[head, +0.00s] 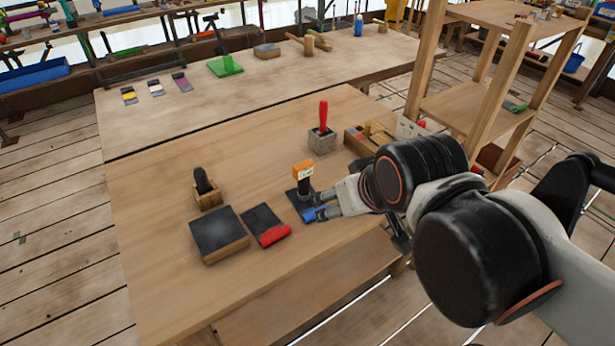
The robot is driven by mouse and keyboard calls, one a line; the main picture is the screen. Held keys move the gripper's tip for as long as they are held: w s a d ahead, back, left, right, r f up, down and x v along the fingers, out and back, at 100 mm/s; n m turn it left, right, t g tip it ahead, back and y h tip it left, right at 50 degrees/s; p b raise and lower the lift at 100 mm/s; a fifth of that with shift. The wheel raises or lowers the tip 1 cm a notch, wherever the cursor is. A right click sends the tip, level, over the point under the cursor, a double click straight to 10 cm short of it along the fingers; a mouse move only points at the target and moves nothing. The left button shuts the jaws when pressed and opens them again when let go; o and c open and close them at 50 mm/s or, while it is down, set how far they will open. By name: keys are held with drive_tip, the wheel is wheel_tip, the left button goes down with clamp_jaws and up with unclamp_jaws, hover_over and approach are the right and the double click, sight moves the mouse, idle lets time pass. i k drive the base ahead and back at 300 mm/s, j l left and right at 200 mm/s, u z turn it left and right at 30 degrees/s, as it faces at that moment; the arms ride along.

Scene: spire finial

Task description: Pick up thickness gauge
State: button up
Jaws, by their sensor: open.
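A small upright device with an orange top and dark body (303,181), which looks like the thickness gauge, stands on the wooden bench. A flat black piece (292,200) lies at its foot. My gripper (323,206) is open, low over the bench, and comes in from the right just beside the foot of the device. A blue piece (314,214) shows at the fingertips. I cannot tell whether the fingers touch the blue piece or the device.
Left on the bench are a dark-topped block (219,233), a black pad with a red edge (266,226) and a black tool in a wooden holder (206,190). Behind stand a red-handled tool in a grey block (322,136) and a wooden box (371,138). The bench's left part is clear.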

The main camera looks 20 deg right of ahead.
sight(302, 172)
drive_tip(key=i+j+z, duration=0.15)
drive_tip(key=j+z, duration=0.25)
drive_tip(key=i+j+z, duration=0.1)
drive_tip(key=j+z, duration=0.15)
drive_tip(key=z, duration=0.15)
drive_tip(key=j+z, duration=0.45)
